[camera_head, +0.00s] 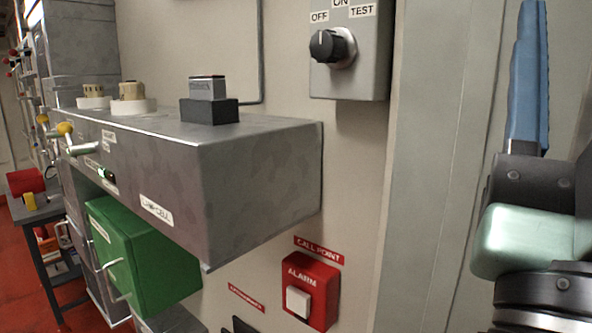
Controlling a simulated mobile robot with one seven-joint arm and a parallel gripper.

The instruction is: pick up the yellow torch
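A small yellow object (30,201) lies on a grey side table (42,213) at the far left. It may be the yellow torch, but it is too small to tell for sure. My gripper (533,12) is at the right edge, with its blue fingers pointing up. It is seen side-on, so I cannot tell whether it is open or shut. It is far from the yellow object and touches nothing that I can see.
A red alarm box (312,290) and a switch box (372,75) are on the wall. A red box (25,181) stands on the side table. Red floor (25,280) shows at left.

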